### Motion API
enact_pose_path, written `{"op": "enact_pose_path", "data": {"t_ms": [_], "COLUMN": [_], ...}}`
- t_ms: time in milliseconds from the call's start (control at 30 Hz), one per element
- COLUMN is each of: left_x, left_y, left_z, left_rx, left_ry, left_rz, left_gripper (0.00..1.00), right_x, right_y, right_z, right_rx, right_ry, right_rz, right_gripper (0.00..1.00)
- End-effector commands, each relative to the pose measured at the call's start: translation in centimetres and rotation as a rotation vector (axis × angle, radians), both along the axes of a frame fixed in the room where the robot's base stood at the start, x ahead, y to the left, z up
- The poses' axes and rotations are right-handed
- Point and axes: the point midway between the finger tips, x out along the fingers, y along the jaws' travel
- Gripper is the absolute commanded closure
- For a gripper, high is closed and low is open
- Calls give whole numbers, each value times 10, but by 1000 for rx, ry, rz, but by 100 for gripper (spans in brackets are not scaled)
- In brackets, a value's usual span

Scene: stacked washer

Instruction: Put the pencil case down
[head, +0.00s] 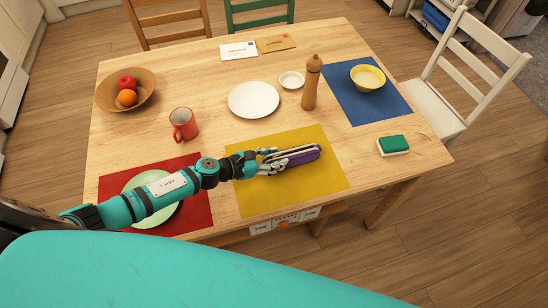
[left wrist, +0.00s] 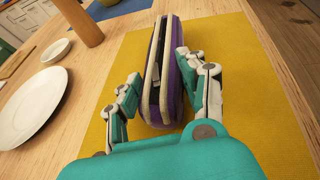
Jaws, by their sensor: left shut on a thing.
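The pencil case (head: 303,156) is purple with a pale edge and a dark middle. It is over the yellow placemat (head: 240,194) near the front of the table. My left gripper (head: 268,157) is shut on its near end. In the left wrist view, the pencil case (left wrist: 155,103) stands on its narrow side between the two fingers of the left gripper (left wrist: 158,68). I cannot tell for certain whether its underside touches the placemat. My right gripper is not in view.
A white plate (head: 253,99), pepper mill (head: 311,85) and red mug (head: 183,124) stand behind the yellow placemat. A green sponge (head: 393,144) lies to the right. My left arm crosses the red placemat (head: 113,187) and green plate (head: 160,217). Bare yellow mat surrounds the case.

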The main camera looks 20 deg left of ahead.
Motion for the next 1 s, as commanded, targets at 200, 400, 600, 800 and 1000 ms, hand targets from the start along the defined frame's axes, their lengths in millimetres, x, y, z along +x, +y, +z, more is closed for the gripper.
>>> {"op": "enact_pose_path", "data": {"t_ms": [200,400,600,800,1000], "left_x": [0,0,0,0,-21], "left_y": [0,0,0,0,21], "left_z": [-2,-3,-3,3,10], "left_rx": [0,1,1,1,5], "left_ry": [-2,-1,-1,-1,1], "left_rz": [1,1,1,1,0], "left_gripper": [96,43,35,35,35], "right_x": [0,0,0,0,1], "right_y": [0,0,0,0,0], "right_z": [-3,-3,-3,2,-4], "right_rx": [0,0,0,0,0], "right_ry": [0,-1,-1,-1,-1], "right_rz": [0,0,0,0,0], "right_gripper": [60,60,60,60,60]}}
